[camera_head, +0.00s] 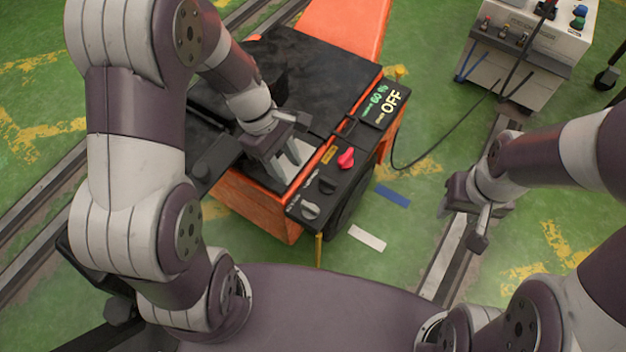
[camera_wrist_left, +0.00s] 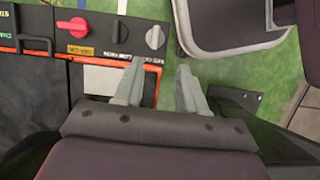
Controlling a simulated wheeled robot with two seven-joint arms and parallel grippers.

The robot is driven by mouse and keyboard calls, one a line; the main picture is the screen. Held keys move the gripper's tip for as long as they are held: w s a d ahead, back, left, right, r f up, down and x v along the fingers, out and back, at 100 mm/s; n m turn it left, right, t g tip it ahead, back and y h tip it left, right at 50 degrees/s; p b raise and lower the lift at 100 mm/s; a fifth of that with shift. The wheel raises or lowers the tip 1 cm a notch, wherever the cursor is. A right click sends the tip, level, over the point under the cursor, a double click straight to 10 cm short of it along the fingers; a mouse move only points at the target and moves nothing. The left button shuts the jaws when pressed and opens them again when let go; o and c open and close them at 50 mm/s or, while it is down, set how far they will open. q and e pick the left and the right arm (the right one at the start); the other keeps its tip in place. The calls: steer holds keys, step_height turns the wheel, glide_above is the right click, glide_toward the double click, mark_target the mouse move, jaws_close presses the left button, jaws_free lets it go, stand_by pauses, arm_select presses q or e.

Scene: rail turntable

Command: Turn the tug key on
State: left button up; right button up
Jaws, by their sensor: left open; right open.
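The orange and black tug (camera_head: 225,190) has a black control panel (camera_head: 353,137) along its right edge. Its display (camera_head: 387,103) reads "60 %" and "OFF". Below it are a red knob (camera_head: 346,159), a black knob (camera_head: 327,184) and a pale grey knob (camera_head: 310,211); I cannot read which label marks the key. The three also show in the left wrist view: red (camera_wrist_left: 74,27), black (camera_wrist_left: 117,31), grey (camera_wrist_left: 155,38). My left gripper (camera_head: 289,162) is open and empty over the tug, just left of the knobs. My right gripper (camera_head: 462,224) is open and empty, well right of the tug.
A black handle (camera_head: 345,127) stands beside the panel. A grey charger-like cabinet (camera_head: 520,50) with a black cable (camera_head: 452,134) is at the upper right. Floor rails (camera_head: 40,200) run at left. Green floor with blue and white strips lies right of the tug.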

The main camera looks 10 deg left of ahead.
mark_target(309, 206)
arm_select(q)
steer(key=b+x, duration=0.3)
steer(key=x, duration=0.2)
steer(key=b+x, duration=0.3)
steer(key=x, duration=0.1)
steer(key=w+b+x, duration=0.1)
steer(key=b+x, duration=0.2)
steer(key=x, duration=0.2)
steer(key=shift+a+f+b, duration=0.2)
steer(key=shift+f+b, duration=0.15)
steer(key=shift+f, duration=0.15)
arm_select(e)
step_height(309, 206, down, 10)
steer(key=shift+w, duration=0.3)
arm_select(q)
steer(key=shift+r, duration=0.1)
arm_select(e)
steer(key=shift+r, duration=0.1)
arm_select(q)
jaws_close()
